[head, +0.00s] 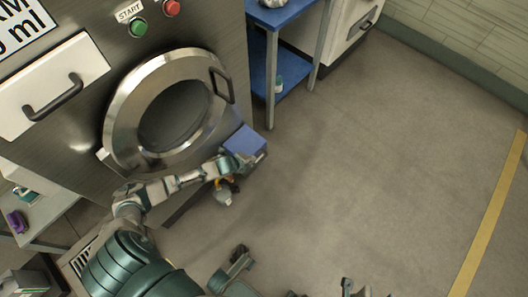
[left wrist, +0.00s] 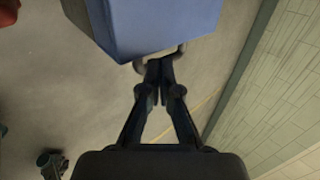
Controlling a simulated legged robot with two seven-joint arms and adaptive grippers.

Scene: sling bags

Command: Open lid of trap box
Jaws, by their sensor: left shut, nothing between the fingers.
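A small box with a blue top (head: 245,141), which seems to be the trap box, sits at the front of the steel machine, below and right of its round door. My left gripper (head: 247,161) reaches the box's near side. In the left wrist view the blue box (left wrist: 155,25) fills the top middle, with a curved metal piece (left wrist: 139,66) at its lower edge. The left fingertips (left wrist: 158,67) are together with nothing between them, right by this piece; whether they touch it is unclear. The lid looks closed.
The round door (head: 128,85) with its dark handle is on the machine (head: 200,32), left of the box. A blue shelf cart (head: 290,82) stands behind to the right. The floor (head: 370,165) right of the box is clear.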

